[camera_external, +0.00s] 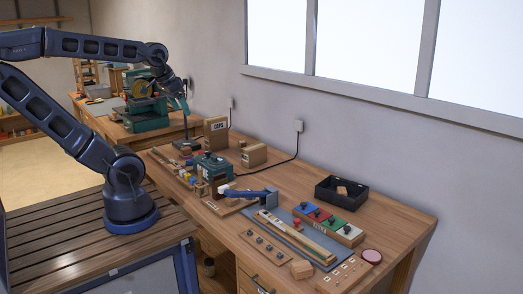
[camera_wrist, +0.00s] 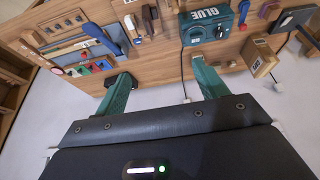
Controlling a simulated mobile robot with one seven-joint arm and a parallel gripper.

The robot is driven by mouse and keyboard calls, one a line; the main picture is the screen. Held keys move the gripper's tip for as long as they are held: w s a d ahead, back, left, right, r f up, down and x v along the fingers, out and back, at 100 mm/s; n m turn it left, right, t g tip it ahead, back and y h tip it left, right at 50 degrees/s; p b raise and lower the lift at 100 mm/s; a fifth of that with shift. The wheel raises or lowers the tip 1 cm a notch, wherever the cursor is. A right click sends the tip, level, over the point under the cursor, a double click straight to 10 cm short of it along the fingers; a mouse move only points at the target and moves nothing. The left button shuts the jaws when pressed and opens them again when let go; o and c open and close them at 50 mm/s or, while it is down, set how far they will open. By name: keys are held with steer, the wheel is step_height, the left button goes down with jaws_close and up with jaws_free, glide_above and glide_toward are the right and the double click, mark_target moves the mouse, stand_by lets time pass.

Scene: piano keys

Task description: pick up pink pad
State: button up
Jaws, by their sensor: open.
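The pink pad (camera_external: 372,256) is a small round disc with a dark rim. It lies flat near the front right end of the workbench in the external view. In the wrist view a small reddish-pink round shape (camera_wrist: 57,71) at the left looks like the same pad. My gripper (camera_wrist: 160,72) is open and empty, with its two green fingers spread apart. In the external view my gripper (camera_external: 184,102) is raised over the far left part of the bench, well away from the pad.
The workbench (camera_external: 225,213) holds a green glue machine (camera_external: 211,168), a blue-handled tool (camera_external: 248,194), coloured blocks (camera_external: 322,217), a black bin (camera_external: 341,188) and cardboard boxes (camera_external: 253,155). A wooden board with small pieces (camera_external: 345,274) lies beside the pad. A wall stands behind the bench.

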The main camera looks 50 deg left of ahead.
steer(key=shift+o, duration=0.3)
steer(key=shift+w, duration=0.1)
steer(key=w+a+n+g, duration=0.1)
steer(key=w+a+n, duration=0.4)
steer(key=w+a, duration=0.5)
steer(key=n+g, duration=0.4)
steer(key=n, duration=1)
glide_above(186, 148)
step_height(186, 148, down, 27)
steer(key=shift+r, duration=0.1)
steer(key=shift+s+d+f, duration=0.1)
steer(key=shift+s+f, duration=0.05)
steer(key=shift+f, duration=5.05)
steer(key=c, duration=1.1)
